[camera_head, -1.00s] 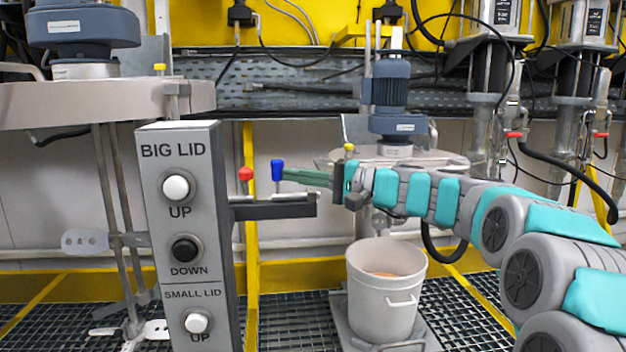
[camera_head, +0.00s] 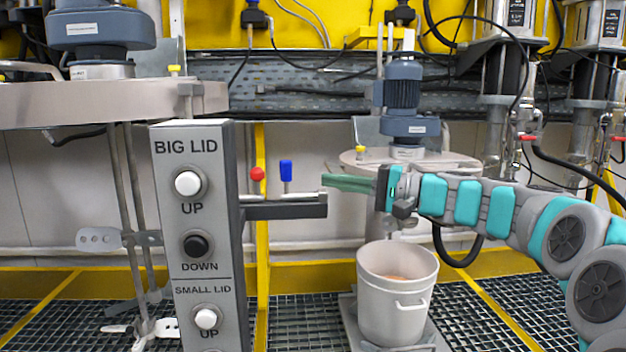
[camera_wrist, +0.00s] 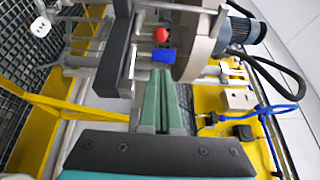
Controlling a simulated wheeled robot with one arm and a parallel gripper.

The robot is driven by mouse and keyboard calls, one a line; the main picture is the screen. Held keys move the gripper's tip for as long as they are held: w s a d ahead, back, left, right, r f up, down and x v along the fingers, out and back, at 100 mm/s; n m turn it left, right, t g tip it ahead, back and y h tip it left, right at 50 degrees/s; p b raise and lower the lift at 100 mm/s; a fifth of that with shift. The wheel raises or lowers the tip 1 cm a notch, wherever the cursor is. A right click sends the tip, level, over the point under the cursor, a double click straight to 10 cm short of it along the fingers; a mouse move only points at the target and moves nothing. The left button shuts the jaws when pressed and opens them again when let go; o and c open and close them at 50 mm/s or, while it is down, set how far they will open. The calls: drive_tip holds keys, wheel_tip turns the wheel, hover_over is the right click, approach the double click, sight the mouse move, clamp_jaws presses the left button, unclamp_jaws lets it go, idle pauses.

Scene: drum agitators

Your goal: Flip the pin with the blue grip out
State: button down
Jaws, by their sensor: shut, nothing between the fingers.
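The pin with the blue grip (camera_head: 286,170) stands upright on the dark bracket arm (camera_head: 287,211) that sticks out to the right of the button panel. In the wrist view its blue grip (camera_wrist: 163,55) lies just beyond my fingertips. A pin with a red grip (camera_head: 257,174) stands left of it and shows in the wrist view (camera_wrist: 160,35). My gripper (camera_head: 324,181) has green fingers, shut and empty. Its tips point left toward the blue grip, with a clear gap between them in the head view.
The button panel (camera_head: 200,250) stands to the left. A white bucket (camera_head: 395,310) stands below my gripper. A small lid with a blue motor (camera_head: 403,95) is behind my wrist. A big lid (camera_head: 100,104) is at the upper left.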

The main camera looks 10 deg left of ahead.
drive_tip(key=s+d, duration=0.1)
drive_tip(key=d, duration=0.6)
drive_tip(key=shift+d, duration=0.2)
drive_tip(key=shift+s+f, duration=0.1)
drive_tip(key=shift+f, duration=0.05)
drive_tip(key=s+a+f+n+g+h+p, duration=0.1)
drive_tip(key=s+a+f+g+h+p, duration=0.2)
drive_tip(key=s+f+h, duration=1)
drive_tip(key=s+d+f+h, duration=0.1)
drive_tip(key=s+d+f, duration=0.4)
drive_tip(key=s, duration=0.4)
drive_tip(key=s+d+f+g+h+p, duration=0.1)
drive_tip(key=s+d+f+h, duration=0.1)
drive_tip(key=s+d+f, duration=0.4)
drive_tip(key=s+d+f+h, duration=0.2)
drive_tip(key=s+d+f, duration=0.3)
drive_tip(key=s+d, duration=0.4)
drive_tip(key=s, duration=0.3)
drive_tip(key=shift+s+d+f+n+g, duration=0.15)
drive_tip(key=shift+f+n+g, duration=0.15)
drive_tip(key=shift+n, duration=0.1)
